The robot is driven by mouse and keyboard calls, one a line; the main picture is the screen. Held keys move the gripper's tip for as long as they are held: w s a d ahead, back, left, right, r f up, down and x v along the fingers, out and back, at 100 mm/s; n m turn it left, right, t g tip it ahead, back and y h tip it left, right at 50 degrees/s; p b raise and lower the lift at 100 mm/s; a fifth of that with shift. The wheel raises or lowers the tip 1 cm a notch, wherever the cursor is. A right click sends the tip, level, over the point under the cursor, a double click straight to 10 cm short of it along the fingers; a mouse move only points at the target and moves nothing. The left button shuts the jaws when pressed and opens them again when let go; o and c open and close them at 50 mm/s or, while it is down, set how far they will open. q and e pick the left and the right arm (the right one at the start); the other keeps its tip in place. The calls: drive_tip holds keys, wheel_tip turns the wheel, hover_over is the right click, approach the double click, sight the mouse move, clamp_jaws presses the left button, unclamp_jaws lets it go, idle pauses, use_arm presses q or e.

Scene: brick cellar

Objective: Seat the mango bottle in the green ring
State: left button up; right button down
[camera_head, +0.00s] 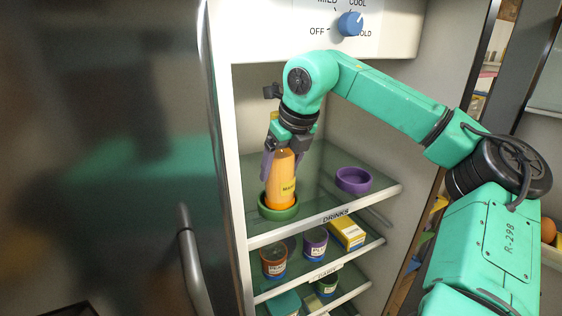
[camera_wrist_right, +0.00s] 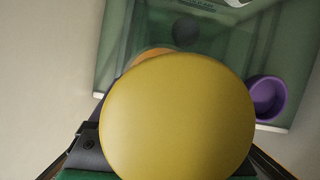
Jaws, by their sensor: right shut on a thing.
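The mango bottle (camera_head: 283,184) is orange with a yellow label and stands about upright at the green ring (camera_head: 278,210) on the drinks shelf. Its base is inside or just over the ring; the ring's front wall hides the lowest part, so I cannot tell if it touches the shelf. My right gripper (camera_head: 283,152) is shut on the upper part of the bottle. In the right wrist view the bottle's yellow cap (camera_wrist_right: 177,118) fills the middle and hides the green ring. My left gripper is not in view.
A purple ring (camera_head: 353,180) sits on the same glass shelf to the right. The lower shelf holds a brown jar (camera_head: 274,260), a purple-labelled jar (camera_head: 315,242) and a yellow box (camera_head: 347,233). The open fridge door (camera_head: 180,150) stands at the left.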

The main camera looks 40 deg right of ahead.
drive_tip(key=shift+a+f, duration=0.15)
unclamp_jaws()
drive_tip(key=shift+s+r, duration=0.1)
drive_tip(key=shift+r, duration=0.3)
drive_tip(key=shift+s+b+v, duration=0.25)
drive_tip(key=shift+b+v, duration=0.7)
drive_tip(key=shift+v, duration=0.15)
drive_tip(key=s+a+b, duration=0.2)
drive_tip(key=s+b, duration=0.5)
drive_tip(key=s, duration=0.4)
drive_tip(key=shift+s+a+r, duration=0.2)
drive_tip(key=shift+s, duration=0.05)
